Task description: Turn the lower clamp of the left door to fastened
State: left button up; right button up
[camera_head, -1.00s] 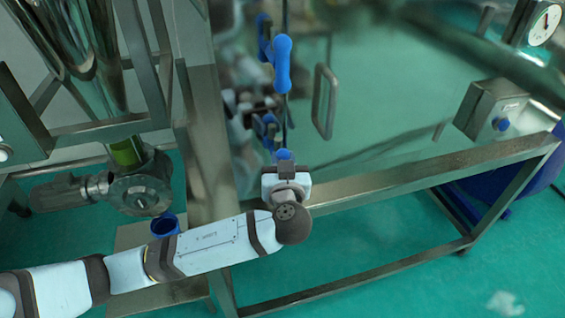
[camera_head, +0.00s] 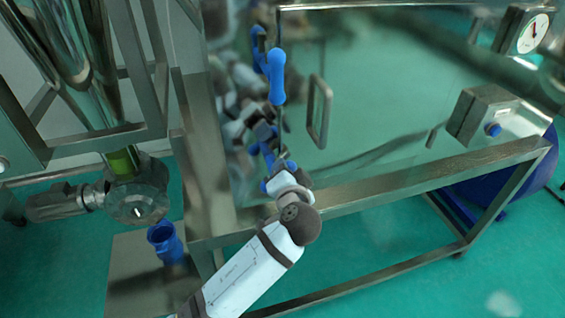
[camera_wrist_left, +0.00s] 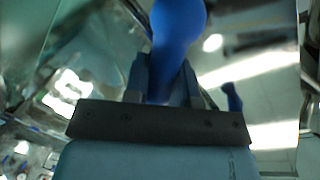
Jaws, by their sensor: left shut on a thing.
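The lower clamp of the left door is a blue handle (camera_wrist_left: 178,35), large in the left wrist view, with its lower end between my fingers. My left gripper (camera_wrist_left: 163,78) is shut on it. In the head view my left gripper (camera_head: 283,172) is at the lower door edge, just above the frame rail, tilted, and covers most of the clamp. The upper clamp (camera_head: 277,75) is a blue handle hanging upright on the same door edge. The shiny left door (camera_head: 375,95) has a metal loop handle (camera_head: 319,112). My right gripper is not in view.
A steel frame rail (camera_head: 400,182) runs below the door. A motor and valve unit (camera_head: 138,200) and a blue cup-shaped part (camera_head: 166,241) stand at the left. A grey box (camera_head: 492,115) and a gauge (camera_head: 533,33) are at the right. Green floor lies open below.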

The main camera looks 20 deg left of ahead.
pick_arm(q)
jog(key=shift+d+m+p, duration=0.1)
jog(key=shift+m+p, duration=0.25)
jog(key=shift+m, duration=0.45)
jog(key=shift+w+f+m+g, duration=0.1)
jog(key=shift+f+m+g, duration=0.25)
jog(key=shift+m, duration=0.45)
jog(key=shift+m+y, duration=0.4)
jog(key=shift+m, duration=0.2)
jog(key=shift+d+f+m+g, duration=0.1)
jog(key=shift+f+m+g, duration=0.15)
jog(key=shift+m, duration=0.45)
jog(key=shift+m+y, duration=0.3)
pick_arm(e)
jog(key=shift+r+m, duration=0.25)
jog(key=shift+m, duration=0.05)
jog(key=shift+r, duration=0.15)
pick_arm(q)
jog(key=o, duration=0.9)
